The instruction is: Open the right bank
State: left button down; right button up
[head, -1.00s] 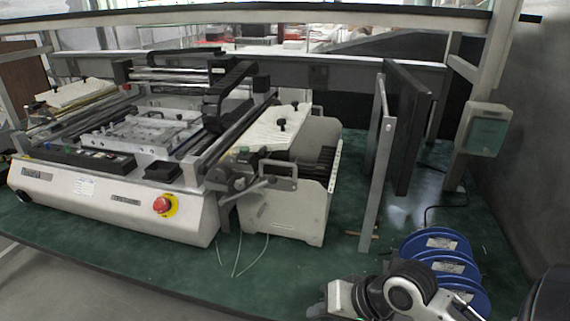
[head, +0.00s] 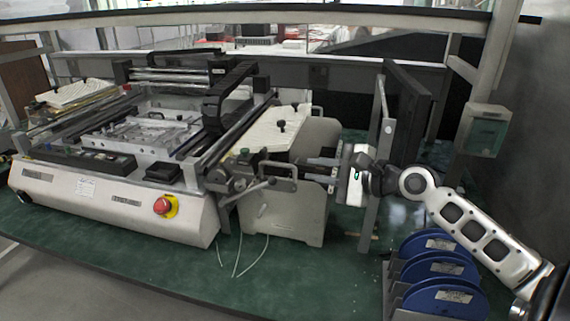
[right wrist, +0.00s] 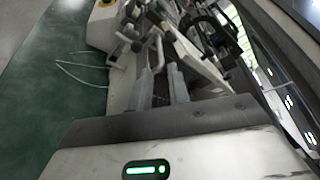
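The right bank (head: 285,212) is the beige side unit on the right of the pick-and-place machine (head: 115,200). A dark handle (head: 279,164) sits at its front, with a lever (head: 252,188) to the left of it. My right gripper (head: 308,168) points left at the bank, just right of the handle and apparently apart from it. In the right wrist view its two grey fingers (right wrist: 161,72) are spread with a gap between them, and the bank's front hardware lies beyond. Whether anything touches the fingers is unclear. My left gripper is not in view.
Blue reels (head: 440,270) stand in a rack at the front right, below my right arm. An upright metal post (head: 372,210) and a dark panel (head: 408,110) stand behind the wrist. A red stop button (head: 162,206) is on the machine front. The green table is clear in front.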

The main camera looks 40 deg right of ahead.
aim_at(283, 165)
jog(key=x, duration=0.8)
jog(key=shift+w+a+f+p, duration=0.15)
jog(key=shift+w+p, duration=0.2)
grip_shut()
